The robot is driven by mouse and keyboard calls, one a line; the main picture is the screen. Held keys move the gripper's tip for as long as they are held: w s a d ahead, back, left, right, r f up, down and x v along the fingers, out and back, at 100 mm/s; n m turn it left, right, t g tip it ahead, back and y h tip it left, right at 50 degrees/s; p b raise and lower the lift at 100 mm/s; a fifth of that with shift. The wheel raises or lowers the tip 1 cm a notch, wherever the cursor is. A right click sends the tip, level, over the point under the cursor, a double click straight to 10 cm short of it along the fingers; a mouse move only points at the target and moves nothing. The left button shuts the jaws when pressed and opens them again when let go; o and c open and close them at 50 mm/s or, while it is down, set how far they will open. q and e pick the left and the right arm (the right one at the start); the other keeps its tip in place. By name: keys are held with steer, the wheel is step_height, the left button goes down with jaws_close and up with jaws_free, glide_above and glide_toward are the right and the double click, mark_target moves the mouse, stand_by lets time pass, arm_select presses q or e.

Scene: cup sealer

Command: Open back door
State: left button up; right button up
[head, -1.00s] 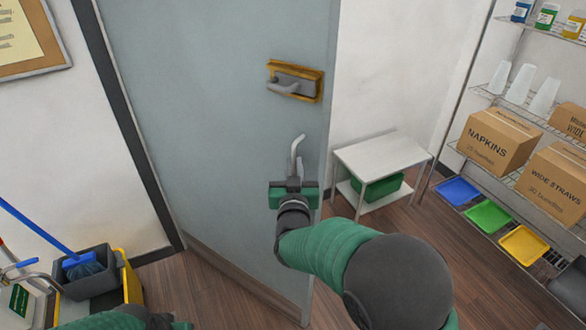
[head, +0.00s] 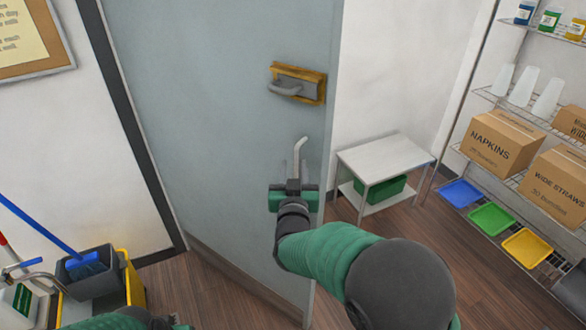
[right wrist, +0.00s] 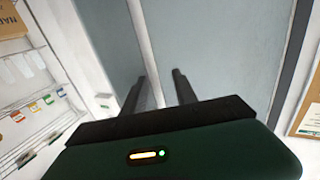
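The back door (head: 220,110) is a grey-blue panel, seen swung out at an angle from the dark frame on its left. A grey lever handle on a yellow-brown plate (head: 298,83) sits near its free right edge. My right gripper (head: 293,168) is in front of the door, below the handle and near that edge. A pale bent bar shows at its tip.
A small white table (head: 385,155) with a green bin stands right of the door. A wire shelf (head: 475,150) with boxes, cups and coloured trays lines the right. A mop bucket (head: 90,275) stands at the lower left.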

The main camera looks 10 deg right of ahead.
steer(key=s+a, duration=0.1)
steer(key=s, duration=0.6)
steer(key=shift+a+b, duration=0.25)
steer(key=shift+b, duration=0.05)
